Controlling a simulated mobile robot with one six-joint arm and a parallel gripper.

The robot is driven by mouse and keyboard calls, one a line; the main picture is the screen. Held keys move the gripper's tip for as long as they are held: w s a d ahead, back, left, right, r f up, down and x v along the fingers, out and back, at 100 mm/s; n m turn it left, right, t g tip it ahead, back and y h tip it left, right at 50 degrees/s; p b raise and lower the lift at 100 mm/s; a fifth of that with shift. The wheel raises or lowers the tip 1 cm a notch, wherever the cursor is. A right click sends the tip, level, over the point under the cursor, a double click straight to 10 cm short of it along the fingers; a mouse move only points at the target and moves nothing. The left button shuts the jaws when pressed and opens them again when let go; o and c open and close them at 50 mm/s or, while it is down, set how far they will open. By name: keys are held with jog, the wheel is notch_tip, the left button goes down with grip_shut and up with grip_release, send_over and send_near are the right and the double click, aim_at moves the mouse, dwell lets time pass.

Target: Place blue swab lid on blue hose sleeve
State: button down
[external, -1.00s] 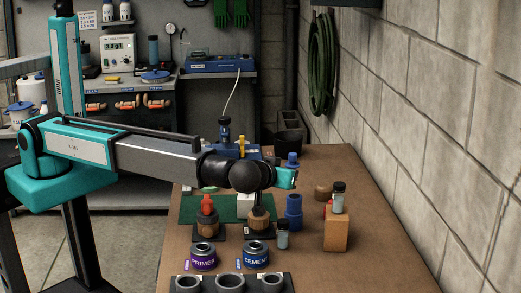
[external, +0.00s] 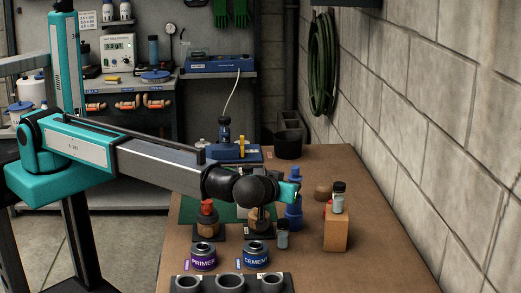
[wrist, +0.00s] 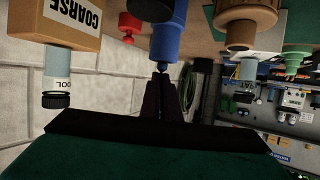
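The blue hose sleeve (external: 293,219) stands upright on the bench. The blue swab lid (external: 294,173) is directly above it, roughly upright and in line with it. My gripper (external: 291,190) is in front of the lid and hides part of the blue stack. In the wrist view, which is upside down, the dark fingers (wrist: 166,82) are close together around the lid's small tip, below the lid's lighter blue body (wrist: 170,45). The darker sleeve (wrist: 164,9) shows beyond it. I cannot tell whether the lid touches or is seated on the sleeve.
A small vial (external: 282,236) stands close in front of the sleeve. Wooden pots with red and dark tops, purple primer (external: 203,259) and blue cement (external: 256,257) cans stand left and front.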

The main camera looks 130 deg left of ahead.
jog(key=c, duration=2)
grip_release()
jog(key=shift+r, duration=0.15)
jog(key=shift+w+d, duration=0.1)
jog(key=shift+d, duration=0.2)
jog(key=b+v, duration=0.3)
jog(key=v, duration=0.8)
jog(key=shift+d+r, duration=0.1)
jog(key=shift+d, duration=0.1)
